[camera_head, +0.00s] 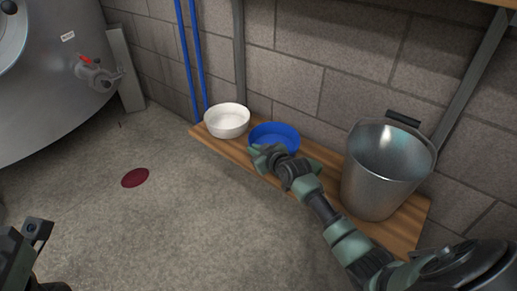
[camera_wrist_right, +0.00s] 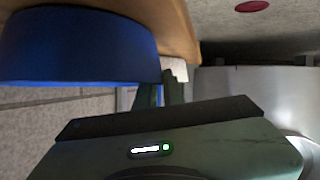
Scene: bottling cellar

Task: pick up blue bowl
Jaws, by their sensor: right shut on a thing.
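The blue bowl (camera_head: 277,133) is over the low wooden shelf, between a white bowl and a metal bucket. My right gripper (camera_head: 262,153) reaches its near side and is shut on its wall. In the right wrist view the blue bowl (camera_wrist_right: 80,42) fills the upper left, with the dark fingers of my right gripper (camera_wrist_right: 162,94) at its edge. I cannot tell whether the bowl is clear of the wood. Part of my left arm's end (camera_head: 30,245) shows at the lower left; its fingers cannot be made out.
The white bowl (camera_head: 228,121) stands close on the left, and the metal bucket (camera_head: 375,185) on the right of the wooden shelf (camera_head: 213,142). A block wall is behind. A steel tank (camera_head: 45,90) stands at left. The floor in front is open, with a dark red spot (camera_head: 135,177).

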